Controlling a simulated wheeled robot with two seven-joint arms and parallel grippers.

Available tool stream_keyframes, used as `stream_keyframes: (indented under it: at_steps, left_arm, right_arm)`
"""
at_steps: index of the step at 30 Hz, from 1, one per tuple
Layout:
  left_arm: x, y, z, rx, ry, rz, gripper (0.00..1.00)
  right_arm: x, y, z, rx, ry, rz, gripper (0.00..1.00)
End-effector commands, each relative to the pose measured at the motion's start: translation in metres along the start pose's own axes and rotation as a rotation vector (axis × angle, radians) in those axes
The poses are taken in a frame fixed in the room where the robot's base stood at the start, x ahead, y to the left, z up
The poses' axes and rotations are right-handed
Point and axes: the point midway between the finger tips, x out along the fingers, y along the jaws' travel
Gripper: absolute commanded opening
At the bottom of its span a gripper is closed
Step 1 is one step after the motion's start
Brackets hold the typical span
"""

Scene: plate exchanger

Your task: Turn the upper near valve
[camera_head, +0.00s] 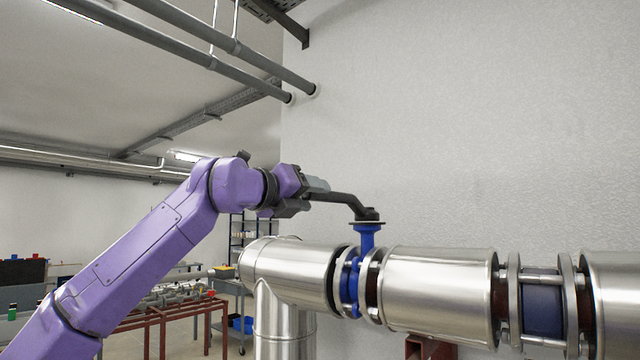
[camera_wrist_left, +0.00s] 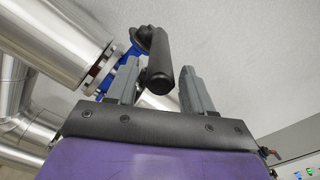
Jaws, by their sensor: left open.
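The valve is a blue body (camera_head: 354,285) clamped between flanges in the silver pipe, with a blue stem (camera_head: 367,238) rising from it. Its black lever handle (camera_head: 340,197) sits on top and points left toward my left gripper (camera_head: 318,190). In the left wrist view the handle (camera_wrist_left: 159,62) shows end-on between the two grey fingers of my left gripper (camera_wrist_left: 160,92), with a gap beside the right finger. The fingers are apart around the handle's end, not closed on it. Part of the blue valve (camera_wrist_left: 125,68) shows behind the left finger. My right gripper is out of view.
The large silver pipe (camera_head: 440,290) runs to the right, with another flanged joint (camera_head: 542,305). A silver elbow (camera_head: 285,290) turns down at the left. A red-framed bench (camera_head: 165,316) with fittings stands behind. The grey wall (camera_head: 470,130) is bare above the pipe.

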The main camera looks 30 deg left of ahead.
Motion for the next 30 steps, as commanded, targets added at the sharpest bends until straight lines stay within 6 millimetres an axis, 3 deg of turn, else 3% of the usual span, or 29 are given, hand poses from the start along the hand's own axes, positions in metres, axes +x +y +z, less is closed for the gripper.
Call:
stream_keyframes:
  at_steps: [1,6,15,20,30]
  left_arm:
    - [0.01,-0.003,0.004,0.001,0.003,0.002,0.52]
    - [0.031,-0.001,0.002,0.0,0.001,0.002,0.52]
    - [0.035,0.001,-0.001,0.002,0.0,0.001,0.52]
    - [0.035,0.001,-0.001,0.002,0.0,0.001,0.0]
    - [0.03,-0.006,-0.008,0.006,-0.011,0.018,0.0]
  right_arm:
    - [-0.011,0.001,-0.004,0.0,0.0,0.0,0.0]
    - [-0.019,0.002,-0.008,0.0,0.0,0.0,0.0]
    - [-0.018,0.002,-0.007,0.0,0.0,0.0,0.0]
    - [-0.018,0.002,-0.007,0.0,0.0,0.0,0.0]
    - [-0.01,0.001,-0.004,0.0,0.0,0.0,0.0]
